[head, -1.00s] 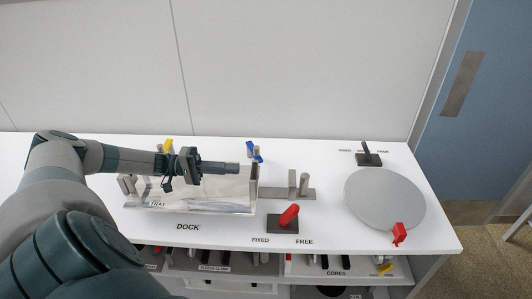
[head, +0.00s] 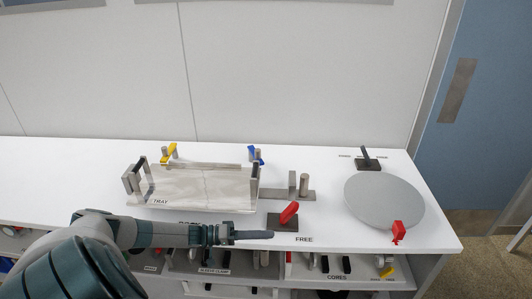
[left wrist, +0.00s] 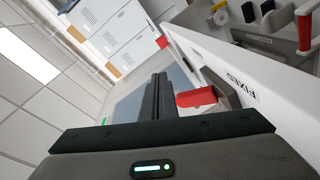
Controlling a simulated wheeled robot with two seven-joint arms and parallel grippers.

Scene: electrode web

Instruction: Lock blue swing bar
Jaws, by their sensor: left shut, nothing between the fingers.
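The blue swing bar (head: 255,154) stands at the back right corner of the clear tray (head: 200,207), which sits on the white counter. The bar appears tilted on its post; I cannot tell whether it is latched. My left gripper (head: 272,235) is shut and empty, low over the counter's front edge, in front of the tray and well away from the blue bar. In the left wrist view its closed fingers (left wrist: 157,95) point past a red handle (left wrist: 197,97), beside them. The right gripper does not show.
A yellow bar (head: 168,152) is at the tray's back left. The red lever (head: 289,212) stands on a dark base just behind my left fingertips. A grey post bracket (head: 292,188) and a round grey disc (head: 385,201) are to the right. Shelves lie below the counter.

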